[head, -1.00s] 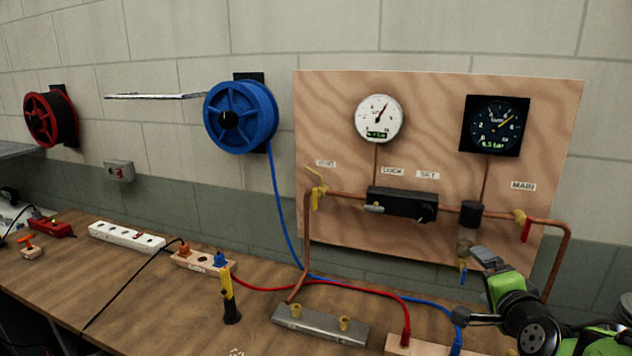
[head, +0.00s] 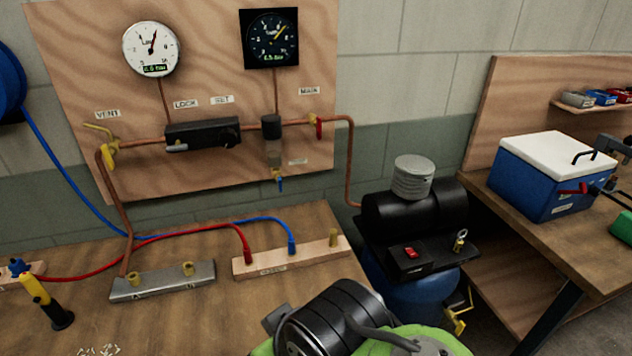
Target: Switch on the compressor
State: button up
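The compressor (head: 413,214) stands in the gap between the two benches, right of the plywood panel. It has a black motor body, a ribbed grey cylinder on top and a blue tank (head: 408,290) below. A black switch box with a red rocker switch (head: 411,253) sits on its front; I cannot tell the switch position. A small brass valve (head: 461,240) is to the right of it. My arm shows at the bottom centre, in front of and below the compressor. My gripper's fingertips cannot be made out.
The plywood panel (head: 60,60) carries two gauges, copper pipes and valves. The left bench (head: 200,330) holds a metal manifold (head: 162,281) and a wooden block (head: 292,256) with red and blue leads. The right bench holds a blue cooler box with a white lid (head: 552,175).

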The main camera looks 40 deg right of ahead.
aim_at(409, 250)
jog(key=z, duration=2.05)
jog(key=l+u, duration=0.15)
jog(key=u, duration=0.3)
jog(key=l+u, duration=0.2)
jog(key=u, duration=0.25)
jog(key=l+u, duration=0.2)
jog(key=u, duration=0.25)
jog(key=k+l+u, duration=0.1)
jog(key=u, duration=0.35)
